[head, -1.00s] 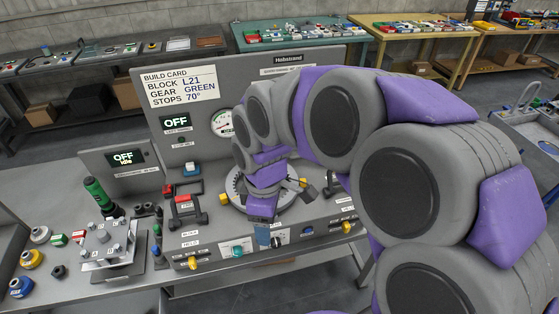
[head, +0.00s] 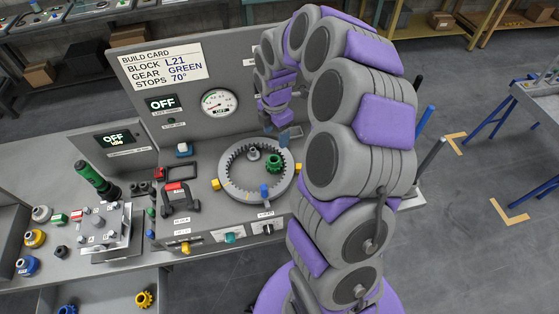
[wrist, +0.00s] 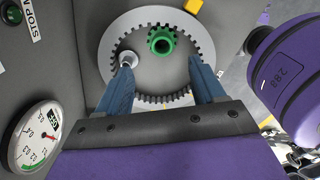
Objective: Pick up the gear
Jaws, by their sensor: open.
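A green gear (head: 273,161) stands inside a grey toothed ring (head: 232,184) on the bench, right of the ring's middle. A small grey post (head: 254,153) stands to its left. In the wrist view the green gear (wrist: 162,41) shows clear of the fingers, beyond them and between their lines. My gripper (head: 276,129) is up behind the ring's far right side, with blue fingers apart and nothing between them. The wrist view also shows my open gripper (wrist: 167,72). The build card (head: 163,67) reads "GEAR GREEN".
A yellow gear (head: 144,299) and a blue gear (head: 67,310) lie at the front left. A panel with a round gauge (head: 218,102) stands behind the ring. A red-topped handle (head: 176,195) and a metal fixture (head: 105,228) are to the left.

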